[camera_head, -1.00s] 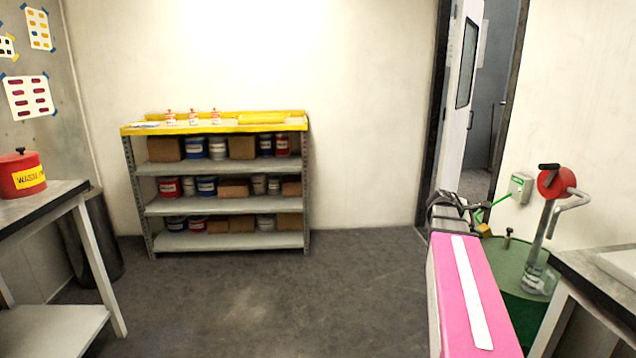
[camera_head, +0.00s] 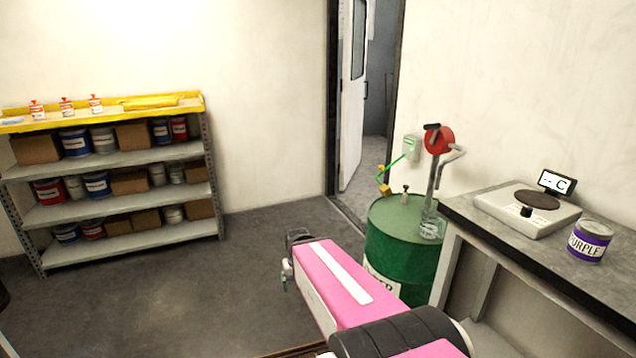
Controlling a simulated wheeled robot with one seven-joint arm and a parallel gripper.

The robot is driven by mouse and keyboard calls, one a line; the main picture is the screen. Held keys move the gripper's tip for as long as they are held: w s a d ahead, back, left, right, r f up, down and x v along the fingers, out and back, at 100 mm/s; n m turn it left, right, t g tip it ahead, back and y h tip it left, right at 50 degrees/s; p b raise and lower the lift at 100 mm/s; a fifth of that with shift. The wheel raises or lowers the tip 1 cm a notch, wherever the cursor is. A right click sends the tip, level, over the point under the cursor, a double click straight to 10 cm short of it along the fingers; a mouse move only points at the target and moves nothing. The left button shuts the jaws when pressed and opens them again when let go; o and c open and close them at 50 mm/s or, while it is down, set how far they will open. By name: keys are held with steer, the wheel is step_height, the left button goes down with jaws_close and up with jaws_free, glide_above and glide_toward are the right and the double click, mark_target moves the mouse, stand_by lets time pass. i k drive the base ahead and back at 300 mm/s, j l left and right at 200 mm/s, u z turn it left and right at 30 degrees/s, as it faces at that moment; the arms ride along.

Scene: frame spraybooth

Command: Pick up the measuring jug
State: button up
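A clear container with pale markings (camera_head: 430,226), which looks like the measuring jug, stands on the green drum (camera_head: 388,246) at the foot of the drum's pump. It looks upright; the pump's grey tube shows above it and hides part of it. My pink arm reaches forward from the bottom of the view. My gripper (camera_head: 289,270) is at its far end, left of the drum and well apart from the jug. The fingers are small and partly hidden by the arm, so I cannot tell whether they are open.
A red-headed pump with a crank (camera_head: 439,140) rises from the drum. A workbench (camera_head: 478,230) on the right holds a scale (camera_head: 520,211) and a purple tin (camera_head: 590,242). A shelf of cans (camera_head: 110,162) stands left. The floor between is clear; a doorway opens behind.

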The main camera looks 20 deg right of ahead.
mark_target(431, 220)
steer(key=z, duration=1.05)
